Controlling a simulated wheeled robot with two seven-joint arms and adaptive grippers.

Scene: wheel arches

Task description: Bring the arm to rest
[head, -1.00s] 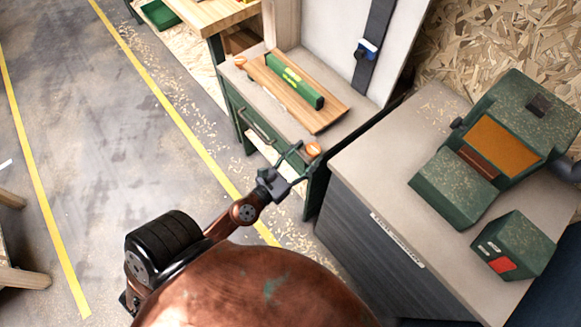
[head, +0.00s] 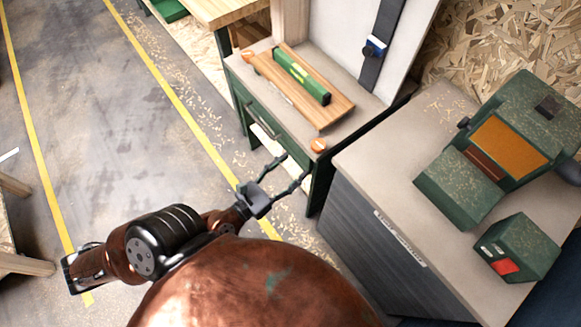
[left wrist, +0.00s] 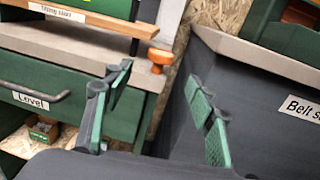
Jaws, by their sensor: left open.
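My left gripper (head: 282,178) is open and empty in the head view. It hangs in the air in front of the small green bench, near the gap beside the grey cabinet. In the left wrist view its two green-padded fingers (left wrist: 160,115) stand wide apart with nothing between them. My left arm reaches in from the left, bent low over the floor. My right gripper is not in view.
A wooden board (head: 310,105) with a green level (head: 301,77) lies on the bench, with an orange knob (head: 318,145) at its near corner. A grey cabinet (head: 375,225) carries a green sander (head: 490,150) and a switch box (head: 518,248).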

